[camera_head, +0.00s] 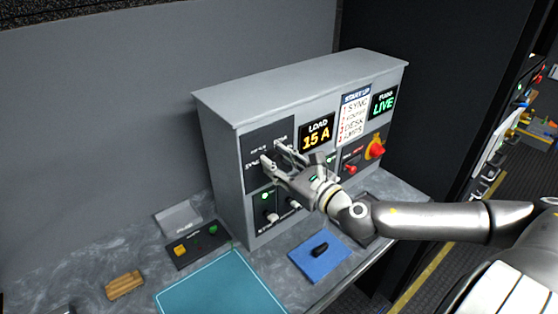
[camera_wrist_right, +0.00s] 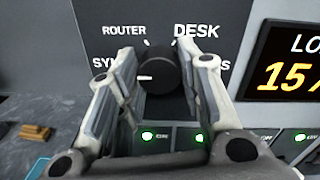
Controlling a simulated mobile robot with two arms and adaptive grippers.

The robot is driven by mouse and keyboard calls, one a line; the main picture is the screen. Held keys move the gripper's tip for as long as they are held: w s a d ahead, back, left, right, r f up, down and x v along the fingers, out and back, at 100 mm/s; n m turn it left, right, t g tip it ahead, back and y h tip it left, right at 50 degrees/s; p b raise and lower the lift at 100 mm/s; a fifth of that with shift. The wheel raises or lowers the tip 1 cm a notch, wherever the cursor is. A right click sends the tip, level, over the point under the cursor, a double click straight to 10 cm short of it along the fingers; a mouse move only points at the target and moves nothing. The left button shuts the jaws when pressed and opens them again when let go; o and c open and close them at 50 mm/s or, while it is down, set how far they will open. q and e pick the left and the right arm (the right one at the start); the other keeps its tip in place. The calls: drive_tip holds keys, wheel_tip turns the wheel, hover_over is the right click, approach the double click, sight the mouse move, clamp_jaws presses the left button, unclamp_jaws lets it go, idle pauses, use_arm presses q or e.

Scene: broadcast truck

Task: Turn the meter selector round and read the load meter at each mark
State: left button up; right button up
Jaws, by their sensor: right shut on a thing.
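The meter selector is a black round knob (camera_wrist_right: 166,75) on a dark panel, with marks SYNC, ROUTER (camera_wrist_right: 124,30), DESK (camera_wrist_right: 197,31) and one more, partly covered, at its right. Its white pointer line points left, toward the SYNC side. My right gripper (camera_wrist_right: 166,62) is shut on the knob, one finger on each side. In the head view my right gripper (camera_head: 275,156) reaches the panel and mostly hides the knob. The load meter (camera_head: 316,134) reads 15 A; the right wrist view shows only part of it (camera_wrist_right: 290,62). My left gripper is not in view.
Switches with green lights (camera_wrist_right: 147,135) sit below the selector. A red knob on yellow (camera_head: 376,148) is at the cabinet's right. On the desk lie a blue pad with a black object (camera_head: 320,249), a teal mat (camera_head: 220,285), a wooden block (camera_head: 125,286) and a button box (camera_head: 197,247).

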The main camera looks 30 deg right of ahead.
drive_tip(key=shift+f, duration=0.3)
drive_tip(key=o, duration=1)
drive_tip(key=shift+r, duration=0.15)
drive_tip(key=shift+o, duration=0.2)
